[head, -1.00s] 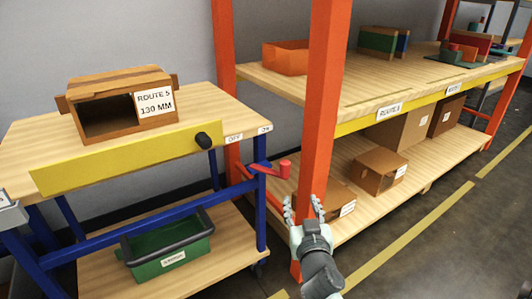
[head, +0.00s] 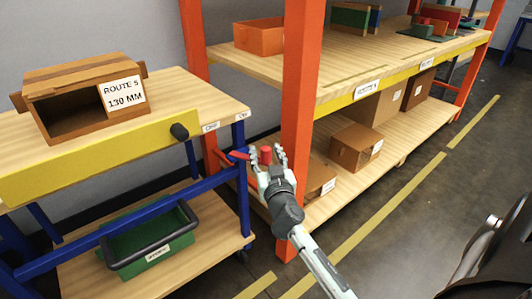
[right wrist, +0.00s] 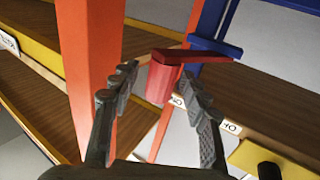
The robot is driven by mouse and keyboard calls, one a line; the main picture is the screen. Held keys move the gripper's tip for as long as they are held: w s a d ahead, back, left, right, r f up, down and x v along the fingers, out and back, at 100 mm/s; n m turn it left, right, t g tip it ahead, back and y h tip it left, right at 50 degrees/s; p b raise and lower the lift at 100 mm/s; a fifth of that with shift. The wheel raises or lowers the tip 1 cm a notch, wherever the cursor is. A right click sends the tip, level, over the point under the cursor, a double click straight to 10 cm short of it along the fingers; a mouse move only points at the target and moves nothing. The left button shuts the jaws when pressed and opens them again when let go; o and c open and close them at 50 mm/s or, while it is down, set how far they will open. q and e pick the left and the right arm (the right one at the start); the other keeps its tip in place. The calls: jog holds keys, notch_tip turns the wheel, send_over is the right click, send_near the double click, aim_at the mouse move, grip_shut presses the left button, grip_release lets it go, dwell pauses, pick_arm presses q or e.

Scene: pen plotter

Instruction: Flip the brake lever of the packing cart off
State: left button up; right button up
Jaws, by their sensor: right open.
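The packing cart (head: 190,97) has a wooden top, a yellow front panel and a blue frame. Its red brake lever (head: 240,154) sits at the blue corner leg and points right, ending in an upright red knob (head: 266,153). Two small labels (head: 225,122) are on the top's edge above it; they look like OFF and ON. My right gripper (head: 266,157) is open, with its fingers on either side of the knob. In the right wrist view the knob (right wrist: 161,80) is between the open fingers; I cannot tell whether they touch it. My left gripper is not in view.
An orange rack post (head: 300,110) stands close beside my right gripper. A brown box (head: 85,95) stands on the cart top and a green bin (head: 150,240) on its lower shelf. A black knob (head: 179,131) sticks out of the yellow panel. Open floor (head: 420,220) lies right.

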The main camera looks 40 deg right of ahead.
grip_shut()
